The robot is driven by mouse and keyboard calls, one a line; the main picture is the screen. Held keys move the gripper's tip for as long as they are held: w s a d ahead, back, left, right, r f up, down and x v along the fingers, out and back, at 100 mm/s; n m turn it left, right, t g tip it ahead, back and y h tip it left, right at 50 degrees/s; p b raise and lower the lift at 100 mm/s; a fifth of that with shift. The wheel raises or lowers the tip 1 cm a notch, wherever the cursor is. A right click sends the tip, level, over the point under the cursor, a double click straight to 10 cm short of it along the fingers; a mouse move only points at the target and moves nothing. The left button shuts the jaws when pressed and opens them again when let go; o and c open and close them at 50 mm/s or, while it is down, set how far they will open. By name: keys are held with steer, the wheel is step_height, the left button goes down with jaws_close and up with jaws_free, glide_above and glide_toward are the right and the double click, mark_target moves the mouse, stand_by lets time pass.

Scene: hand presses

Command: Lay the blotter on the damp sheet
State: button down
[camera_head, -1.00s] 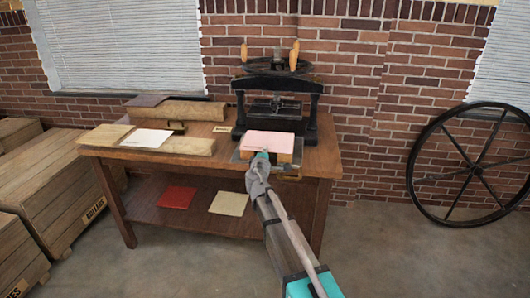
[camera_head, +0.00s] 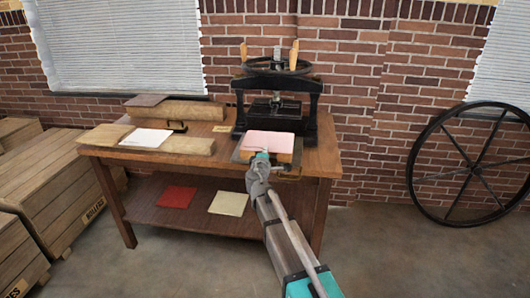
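A pink sheet (camera_head: 270,141), which looks like the blotter, lies flat on the tan block at the front of the black hand press (camera_head: 317,110). Whether another sheet lies under it is hidden. My gripper (camera_head: 262,155) is at the front edge of the pink sheet, at or very near it. The fingertips are too small to tell whether they are open or shut. A white sheet (camera_head: 146,138) lies on a tan board at the left of the table; I cannot tell whether it is damp.
The wooden table (camera_head: 318,160) has a lower shelf with a red sheet (camera_head: 176,197) and a cream sheet (camera_head: 228,203). A long tan block (camera_head: 185,110) lies at the back left. Wooden crates (camera_head: 60,185) stand left; a large spoked wheel (camera_head: 413,165) leans right. Floor at right is clear.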

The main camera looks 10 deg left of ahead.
stand_by(0.3)
steer(key=c, duration=0.5)
jaws_free()
steer(key=shift+s, duration=0.2)
steer(key=shift+s+a, duration=0.1)
steer(key=shift+s, duration=2.95)
steer(key=shift+s, duration=0.15)
